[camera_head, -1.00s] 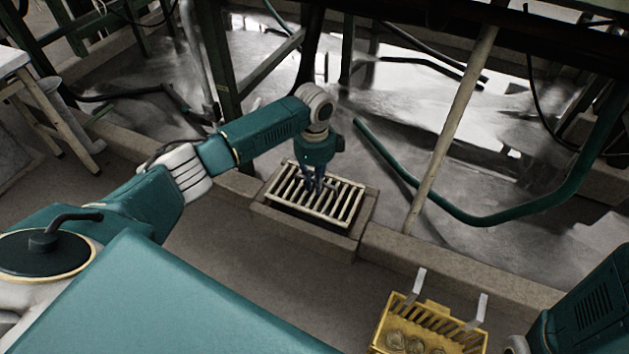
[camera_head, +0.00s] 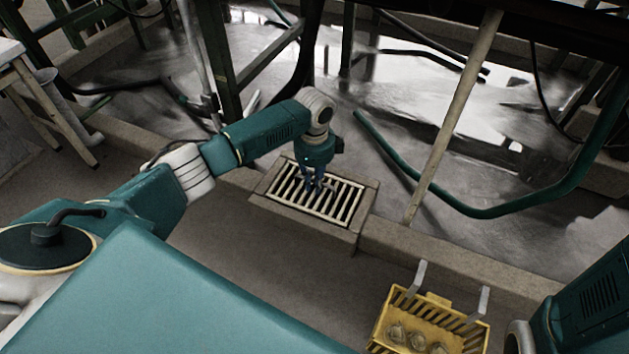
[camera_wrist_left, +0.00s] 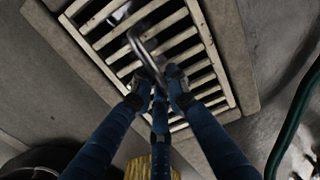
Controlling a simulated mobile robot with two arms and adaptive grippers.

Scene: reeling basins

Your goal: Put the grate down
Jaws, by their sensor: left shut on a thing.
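The grate (camera_head: 343,205) is a cream, barred rectangle lying level with the stone frame (camera_head: 290,208) around it in the floor curb. My left gripper (camera_head: 314,184) points down at the middle of the grate. In the left wrist view the blue fingers of my left gripper (camera_wrist_left: 157,84) are closed around a metal loop handle (camera_wrist_left: 143,50) on top of the grate (camera_wrist_left: 165,25). The fingers hide part of the bars. The underside of the grate is hidden. My right gripper is out of view.
A yellow crate (camera_head: 382,335) with pale round things in it stands at the front right. A green hose (camera_head: 480,212) and a slanted pole (camera_head: 455,115) are right of the grate. Wet floor lies behind. A wooden stool (camera_head: 45,110) stands at the left.

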